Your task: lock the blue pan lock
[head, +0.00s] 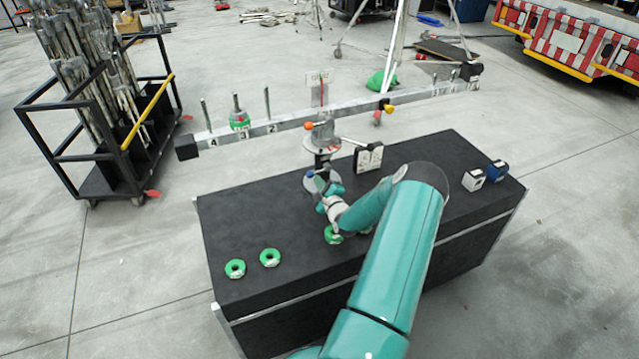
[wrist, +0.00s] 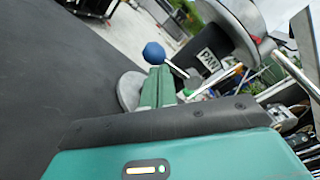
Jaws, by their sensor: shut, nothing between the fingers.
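The blue pan lock knob (wrist: 153,52) is a round blue ball on a thin metal rod, by a plate marked PAN (wrist: 208,60). In the head view the blue knob (head: 310,173) is a small spot on the stand below the beam, left of my gripper (head: 324,186). My gripper's green fingers (wrist: 158,88) are shut and empty. In the wrist view their tips are just below the blue knob and overlap its surroundings. I cannot tell whether they touch the knob or its rod. My wrist partly hides the stand's lower part.
A long metal beam (head: 290,123) with pegs and a green ring (head: 239,120) crosses above the black table (head: 300,275). Green rings (head: 235,268) lie on the table; small white and blue blocks (head: 497,170) stand right. An orange knob (head: 308,126) sits higher on the stand.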

